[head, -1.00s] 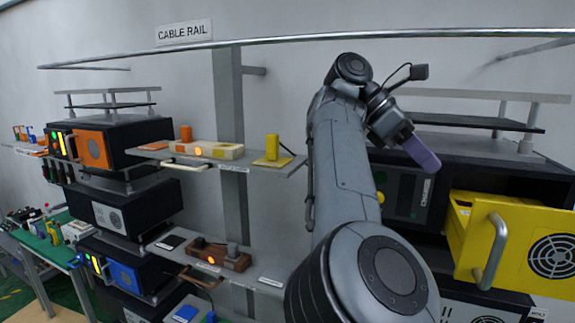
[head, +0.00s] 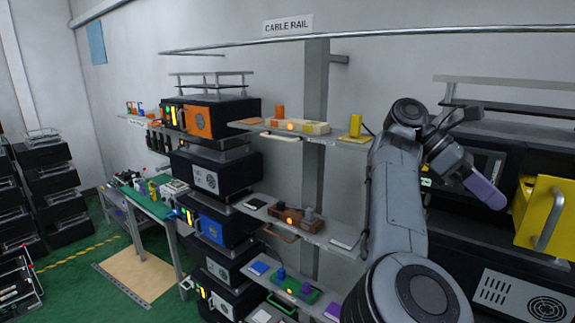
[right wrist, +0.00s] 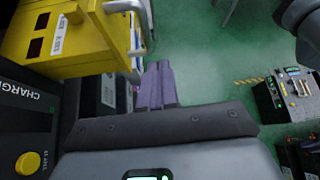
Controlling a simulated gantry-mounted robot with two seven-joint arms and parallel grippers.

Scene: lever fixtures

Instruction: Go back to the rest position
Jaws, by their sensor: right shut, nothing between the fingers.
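My right gripper (head: 487,192) is raised in front of the racks at the right of the head view, its purple fingers together and empty. In the right wrist view its purple fingers (right wrist: 158,85) also show closed, with green floor beyond them. They are apart from the yellow unit (head: 545,212), which sticks out of the right rack and has a grey handle. The yellow unit and its handle also show at the upper left of the right wrist view (right wrist: 85,40). My left gripper is not in any view.
Shelves with lever fixtures (head: 300,127) stand left of my right arm, beside a rack of black units with orange (head: 198,122) and blue (head: 214,230) fronts. A green-topped bench (head: 150,200) is further left. Green floor (head: 95,280) is open there.

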